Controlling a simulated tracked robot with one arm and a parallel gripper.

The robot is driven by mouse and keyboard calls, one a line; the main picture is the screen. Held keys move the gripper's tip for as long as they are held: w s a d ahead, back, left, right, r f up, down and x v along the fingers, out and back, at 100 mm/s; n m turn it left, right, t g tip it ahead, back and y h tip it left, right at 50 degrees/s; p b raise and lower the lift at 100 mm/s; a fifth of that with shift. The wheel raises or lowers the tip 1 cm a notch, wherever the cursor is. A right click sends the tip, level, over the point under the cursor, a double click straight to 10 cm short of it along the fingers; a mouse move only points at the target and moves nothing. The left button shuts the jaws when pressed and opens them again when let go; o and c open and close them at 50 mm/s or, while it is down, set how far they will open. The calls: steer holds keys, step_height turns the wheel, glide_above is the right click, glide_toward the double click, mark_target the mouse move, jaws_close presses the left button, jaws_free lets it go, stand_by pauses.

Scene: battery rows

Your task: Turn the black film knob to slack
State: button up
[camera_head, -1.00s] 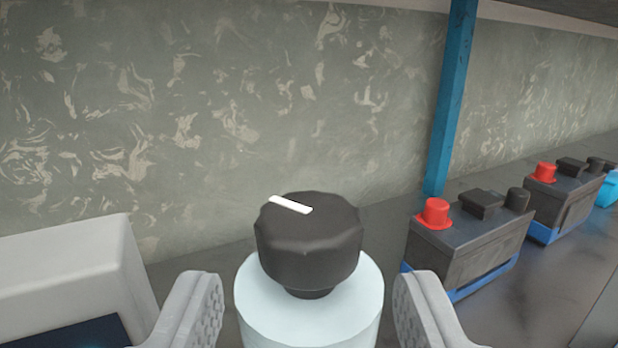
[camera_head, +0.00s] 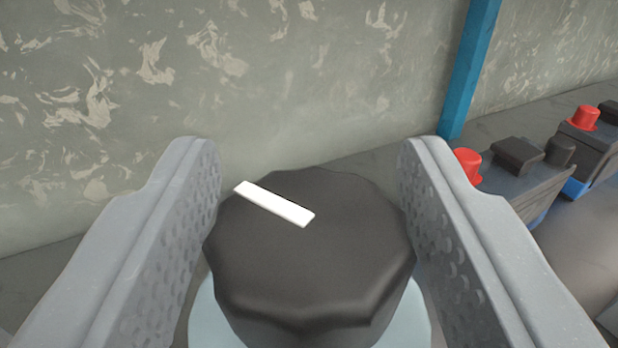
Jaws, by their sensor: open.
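The black film knob (camera_head: 330,255) fills the lower middle of the view, with faceted sides. A white pointer bar (camera_head: 274,204) on its top runs from near the centre toward the upper left edge. The knob sits on a pale blue-white round base (camera_head: 205,322), mostly hidden below it. My gripper (camera_head: 310,165) is open, with one grey finger on each side of the knob. I cannot tell whether either touches.
A blue post (camera_head: 470,70) stands behind to the right, before a mottled grey-green wall (camera_head: 230,80). Batteries with red and black caps (camera_head: 520,190) stand at the right, partly hidden by my right finger. The dark surface (camera_head: 40,255) shows at the left.

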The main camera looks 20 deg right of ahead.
steer(key=shift+c, duration=0.3)
steer(key=c, duration=0.6)
steer(key=shift+d, duration=0.3)
steer(key=shift+a+f, duration=0.1)
steer(key=shift+a, duration=0.05)
steer(key=shift+c, duration=0.2)
